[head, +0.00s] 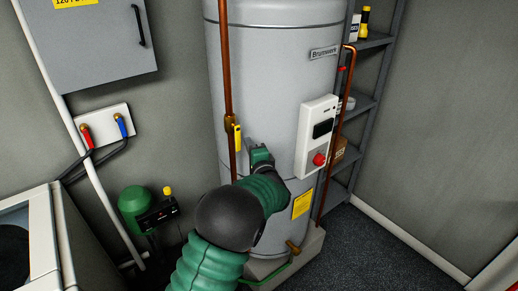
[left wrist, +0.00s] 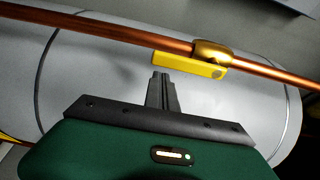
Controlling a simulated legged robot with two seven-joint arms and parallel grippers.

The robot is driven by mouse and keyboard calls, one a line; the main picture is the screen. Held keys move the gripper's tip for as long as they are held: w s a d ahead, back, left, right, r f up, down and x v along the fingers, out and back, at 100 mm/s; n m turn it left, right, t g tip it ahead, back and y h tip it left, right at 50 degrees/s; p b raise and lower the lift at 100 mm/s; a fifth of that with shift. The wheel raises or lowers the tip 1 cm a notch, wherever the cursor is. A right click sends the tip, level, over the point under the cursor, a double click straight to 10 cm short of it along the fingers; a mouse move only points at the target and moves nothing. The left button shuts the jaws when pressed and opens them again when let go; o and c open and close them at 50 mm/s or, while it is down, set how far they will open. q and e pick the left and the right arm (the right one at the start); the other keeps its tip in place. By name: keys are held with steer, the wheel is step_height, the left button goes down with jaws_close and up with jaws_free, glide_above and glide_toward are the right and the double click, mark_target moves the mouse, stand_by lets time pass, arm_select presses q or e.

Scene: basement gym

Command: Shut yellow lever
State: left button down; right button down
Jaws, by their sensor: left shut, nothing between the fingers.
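The yellow lever (head: 237,138) sits on a brass valve (head: 230,124) on the vertical copper pipe (head: 225,60) in front of the grey tank. The lever runs along the pipe. In the left wrist view the yellow lever (left wrist: 188,65) lies alongside the pipe beside the brass valve body (left wrist: 212,51). My left gripper (head: 251,146) is shut and empty, just right of the lever in the head view. In the left wrist view its closed fingertips (left wrist: 160,77) point at the lever's free-end half, with a small gap seeming to remain. My right gripper is not in view.
The grey tank (head: 270,80) stands close behind the pipe. A white control box (head: 317,135) with a red knob is on its right side. A second copper pipe (head: 337,130) and a shelf rack (head: 370,105) stand further right. A green pump (head: 137,208) is at left.

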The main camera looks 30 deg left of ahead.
arm_select(q)
steer(key=shift+s+d+r, duration=0.15)
steer(key=shift+s+d, duration=0.05)
steer(key=shift+s, duration=0.2)
steer(key=shift+s+d+r, duration=0.1)
steer(key=shift+s+d, duration=0.05)
steer(key=shift+s, duration=0.25)
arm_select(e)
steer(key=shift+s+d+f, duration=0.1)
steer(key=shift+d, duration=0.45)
